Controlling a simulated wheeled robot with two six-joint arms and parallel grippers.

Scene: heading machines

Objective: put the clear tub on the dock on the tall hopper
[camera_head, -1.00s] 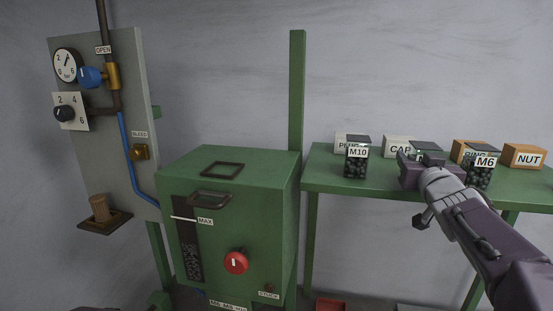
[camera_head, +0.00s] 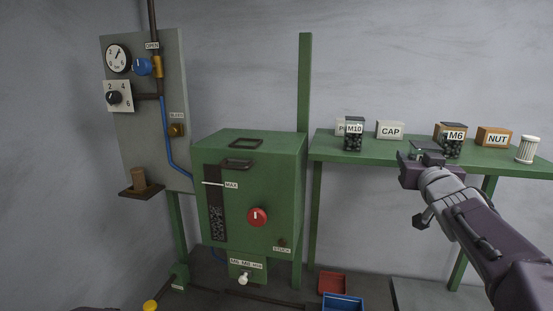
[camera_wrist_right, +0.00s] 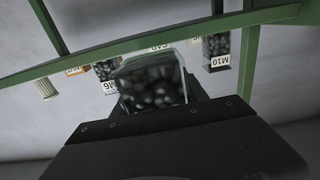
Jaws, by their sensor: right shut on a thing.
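My right gripper (camera_head: 424,158) is shut on a clear tub (camera_wrist_right: 152,85) full of dark pieces. In the head view the tub (camera_head: 429,146) is mostly hidden by the gripper, in front of the shelf. The tall hopper (camera_head: 268,185) is a green cabinet left of the gripper, with a MAX mark, a red knob and a dark level window. A dark square frame, seemingly the dock (camera_head: 246,143), lies empty on its top. A handle (camera_head: 236,164) sits at the top front edge. My left gripper is not in view.
The green shelf (camera_head: 332,150) holds an M10 tub (camera_head: 354,135), an M6 tub (camera_head: 453,147), a CAP box (camera_head: 390,130), a NUT box (camera_head: 494,137) and a white ribbed cylinder (camera_head: 527,149). A green post rises behind the hopper. Red and blue trays lie low.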

